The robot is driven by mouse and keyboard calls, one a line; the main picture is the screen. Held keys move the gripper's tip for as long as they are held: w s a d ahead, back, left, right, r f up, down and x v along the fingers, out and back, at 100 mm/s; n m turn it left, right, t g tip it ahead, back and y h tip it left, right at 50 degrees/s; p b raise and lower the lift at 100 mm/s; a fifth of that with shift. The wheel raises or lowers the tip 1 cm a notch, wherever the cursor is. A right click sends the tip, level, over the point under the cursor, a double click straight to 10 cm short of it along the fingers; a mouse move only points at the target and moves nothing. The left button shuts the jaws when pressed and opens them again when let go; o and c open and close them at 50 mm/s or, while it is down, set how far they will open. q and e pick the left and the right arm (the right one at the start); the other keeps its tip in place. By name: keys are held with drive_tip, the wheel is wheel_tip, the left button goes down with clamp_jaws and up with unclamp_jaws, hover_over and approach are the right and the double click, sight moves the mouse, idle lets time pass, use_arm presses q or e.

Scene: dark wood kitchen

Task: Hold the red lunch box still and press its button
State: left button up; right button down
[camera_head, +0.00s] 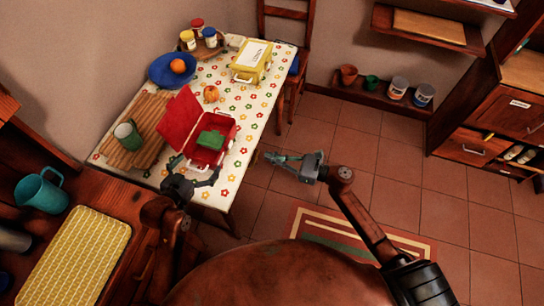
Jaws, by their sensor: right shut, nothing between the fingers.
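The red lunch box (228,128) stands on the flowered table with its lid (181,116) raised open toward the left. A green block-like item (210,139) is inside it, and a pale handle or latch shows on its near side. I cannot make out the button. My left gripper (194,168) is at the box's near side with its fingers spread and nothing between them; I cannot tell whether it touches the box. My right gripper (268,156) is shut and empty, to the right of the box, off the table's edge in this view.
A chair stands behind. Tiled floor lies right.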

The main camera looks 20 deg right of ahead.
use_arm(q)
drive_tip(key=v, duration=1.2)
drive_tip(key=shift+f, duration=0.1)
